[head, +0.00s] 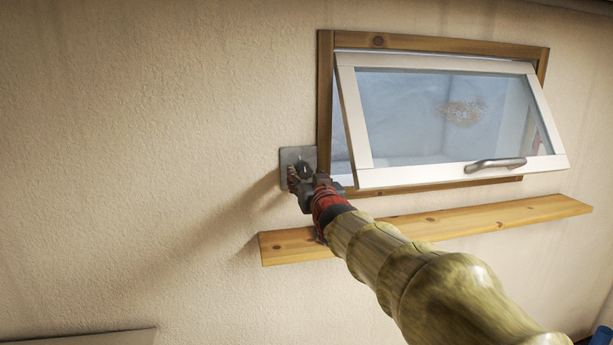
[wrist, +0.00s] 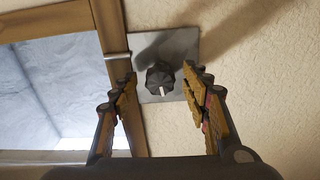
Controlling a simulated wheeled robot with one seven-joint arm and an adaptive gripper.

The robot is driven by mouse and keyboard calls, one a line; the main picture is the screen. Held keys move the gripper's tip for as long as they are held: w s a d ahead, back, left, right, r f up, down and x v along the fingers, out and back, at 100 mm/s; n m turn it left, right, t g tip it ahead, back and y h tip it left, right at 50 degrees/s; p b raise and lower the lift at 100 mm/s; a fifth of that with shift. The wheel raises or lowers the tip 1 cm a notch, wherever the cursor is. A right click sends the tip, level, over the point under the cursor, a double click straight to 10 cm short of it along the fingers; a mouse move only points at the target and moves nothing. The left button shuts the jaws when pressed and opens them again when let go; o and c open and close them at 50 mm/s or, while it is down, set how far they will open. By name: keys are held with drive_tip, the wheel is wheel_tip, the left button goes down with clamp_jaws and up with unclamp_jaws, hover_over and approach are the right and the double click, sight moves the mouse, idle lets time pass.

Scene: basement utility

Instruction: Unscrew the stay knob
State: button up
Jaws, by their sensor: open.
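The stay knob is a dark, lobed knob with a pale mark (wrist: 161,80), mounted on a grey metal plate (wrist: 179,47) on the wall. In the head view the plate (head: 288,155) sits just left of the window frame's lower left corner, and my gripper mostly hides the knob. My gripper (wrist: 162,88) is open, with one finger on each side of the knob in the wrist view. Gaps show between the knob and both fingers. In the head view my gripper (head: 300,178) is in front of the plate. Whether the fingertips reach around the knob's depth is unclear.
A white window sash (head: 460,179) with a metal handle (head: 495,165) is tilted out from its wooden frame (head: 325,90). A wooden shelf (head: 480,217) runs below the window, under my arm. The wall to the left is bare.

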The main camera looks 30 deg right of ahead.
drive_tip(key=c, duration=1.1)
drive_tip(key=shift+c, duration=0.3)
